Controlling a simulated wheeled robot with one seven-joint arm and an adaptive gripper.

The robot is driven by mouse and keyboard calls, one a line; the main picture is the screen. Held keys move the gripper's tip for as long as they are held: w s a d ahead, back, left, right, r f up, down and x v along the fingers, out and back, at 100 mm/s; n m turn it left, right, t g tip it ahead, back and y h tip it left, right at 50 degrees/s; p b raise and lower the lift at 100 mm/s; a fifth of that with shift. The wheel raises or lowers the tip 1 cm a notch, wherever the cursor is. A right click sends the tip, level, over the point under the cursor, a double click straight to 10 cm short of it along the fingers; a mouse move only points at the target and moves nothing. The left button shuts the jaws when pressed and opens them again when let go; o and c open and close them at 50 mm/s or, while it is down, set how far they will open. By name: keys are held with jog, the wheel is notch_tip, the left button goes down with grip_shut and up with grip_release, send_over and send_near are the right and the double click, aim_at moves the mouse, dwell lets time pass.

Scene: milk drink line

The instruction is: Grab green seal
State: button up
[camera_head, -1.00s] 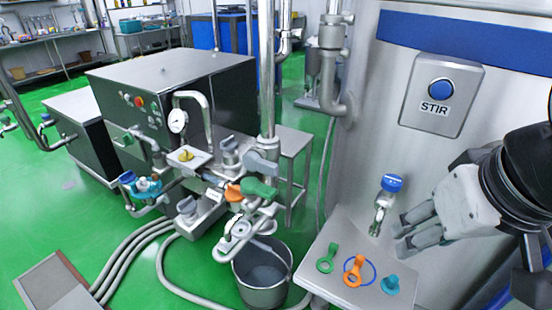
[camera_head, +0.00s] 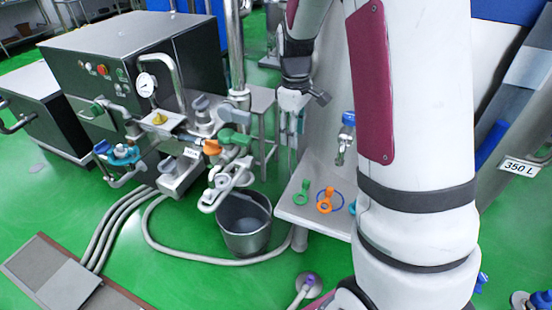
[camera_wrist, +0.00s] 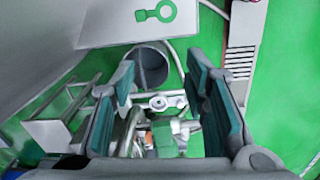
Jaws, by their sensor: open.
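The green seal (camera_head: 302,192), a ring with a tab, lies flat at the left end of a small metal shelf (camera_head: 288,211). It also shows at the top of the wrist view (camera_wrist: 156,12). An orange seal (camera_head: 325,201) lies to its right, over a blue circle. A blue seal (camera_head: 352,207) is mostly hidden behind my arm. My gripper (camera_head: 291,143) points down, above and behind the green seal in the head view. In the wrist view its fingers (camera_wrist: 161,78) are wide apart with nothing between them, and the seal lies beyond the fingertips.
A valve assembly with orange (camera_head: 211,147) and green (camera_head: 236,137) handles stands left of the shelf. A bucket (camera_head: 244,243) stands on the floor below. A blue-capped tap (camera_head: 348,119) sticks out above the shelf. Hoses (camera_head: 200,260) cross the green floor.

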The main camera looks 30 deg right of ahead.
jog(key=n+g, duration=0.1)
send_near(306, 181)
jog(key=shift+s+f+n+p, duration=0.15)
jog(key=shift+f+p, duration=0.1)
jog(key=shift+f, duration=0.35)
jog(key=shift+s+f+n+p, duration=0.15)
jog(key=shift+f+p, duration=0.1)
jog(key=shift+f, duration=0.35)
jog(key=shift+s+d+f+p, duration=0.1)
jog(key=shift+f+p, duration=0.05)
jog(key=shift+f, duration=1.5)
jog(key=shift+s+d+f+p, duration=0.1)
jog(key=shift+f+p, duration=0.05)
jog(key=shift+f, duration=1.45)
jog(key=shift+c, duration=0.6)
jog(key=c, duration=0.8)
